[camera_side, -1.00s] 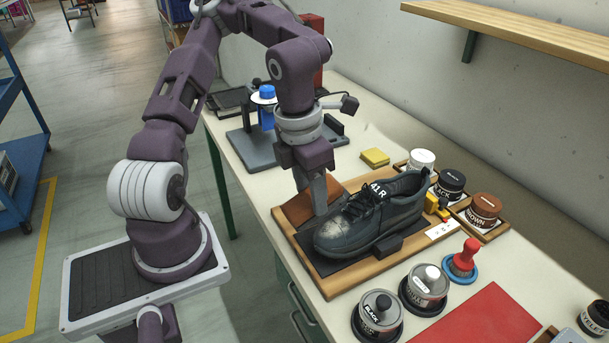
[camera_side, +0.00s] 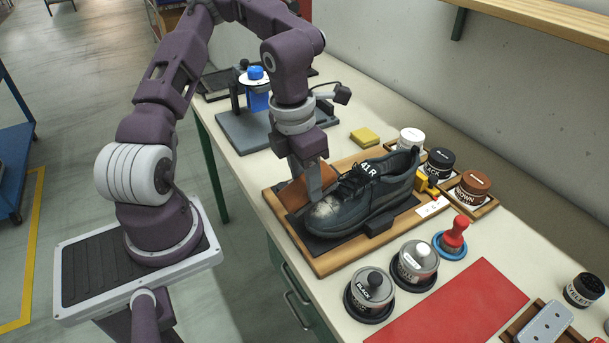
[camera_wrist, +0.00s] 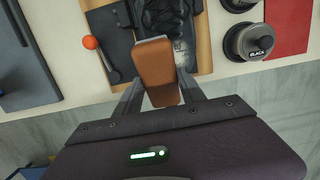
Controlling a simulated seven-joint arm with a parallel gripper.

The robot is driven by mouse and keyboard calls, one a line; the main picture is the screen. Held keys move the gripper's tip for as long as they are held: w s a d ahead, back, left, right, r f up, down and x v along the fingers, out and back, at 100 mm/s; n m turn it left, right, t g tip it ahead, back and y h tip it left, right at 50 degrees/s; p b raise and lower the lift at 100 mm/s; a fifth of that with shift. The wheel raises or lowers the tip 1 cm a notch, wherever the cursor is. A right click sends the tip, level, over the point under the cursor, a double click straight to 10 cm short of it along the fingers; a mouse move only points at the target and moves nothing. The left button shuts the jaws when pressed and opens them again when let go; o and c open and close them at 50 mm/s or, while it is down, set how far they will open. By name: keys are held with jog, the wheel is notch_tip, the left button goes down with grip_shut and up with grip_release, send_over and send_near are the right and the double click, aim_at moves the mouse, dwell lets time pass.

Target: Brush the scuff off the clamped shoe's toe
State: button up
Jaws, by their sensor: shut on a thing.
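The dark shoe (camera_side: 372,200), marked 41R, sits on a wooden board (camera_side: 322,267) in the side view, its toe toward my gripper. A pale greyish scuff (camera_side: 333,208) shows on the toe. My gripper (camera_side: 314,190) is shut on a brown block, apparently the brush (camera_wrist: 158,66), seen between the fingers in the wrist view. In the side view, the brown block is partly behind a finger, just beside the toe. Bristles are hidden, and I cannot tell whether it touches the shoe. In the wrist view, part of the dark shoe (camera_wrist: 182,40) shows beyond the block.
Two round tins (camera_side: 370,290) (camera_side: 415,262) and a red-handled tool (camera_side: 455,236) stand in front of the board. A red mat (camera_side: 455,305) lies to the right. Polish jars (camera_side: 474,186) and a yellow sponge (camera_side: 364,137) are behind. An orange-knobbed lever (camera_wrist: 90,42) shows in the wrist view.

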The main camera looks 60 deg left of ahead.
jog(key=shift+w+f, duration=0.25)
jog(key=shift+f, duration=0.35)
jog(key=shift+d+r, duration=0.1)
jog(key=shift+d, duration=3.05)
jog(key=shift+a, duration=3.2)
jog(key=shift+s+r, duration=0.4)
jog(key=shift+r, duration=0.5)
jog(key=shift+s+r, duration=0.4)
jog(key=shift+r, duration=0.5)
jog(key=shift+s+r, duration=0.4)
jog(key=shift+r, duration=0.5)
